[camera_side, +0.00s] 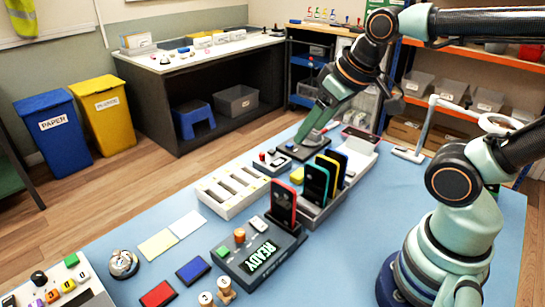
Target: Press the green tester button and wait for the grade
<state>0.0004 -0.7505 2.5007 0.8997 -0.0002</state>
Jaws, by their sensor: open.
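The dark grey tester (285,238) stands on the blue table at lower middle, with a green READY on its display (261,257). The green tester button (222,252) is at its left end, beside an orange-brown knob (239,235). A red-framed phone (283,203) stands upright at the tester's back. My gripper (306,137) is open, pointing down low over a dark flat device (302,150) farther back on the table, well away from the button. Its fingertips are small here, and I cannot tell whether they touch the device.
A rack (322,208) with several upright phones stands between my arm and the tester. A white slotted tray (228,190) lies behind the tester. A bell (123,264), a red pad (158,294) and a blue pad (193,270) lie left of it. Table right of the tester is clear.

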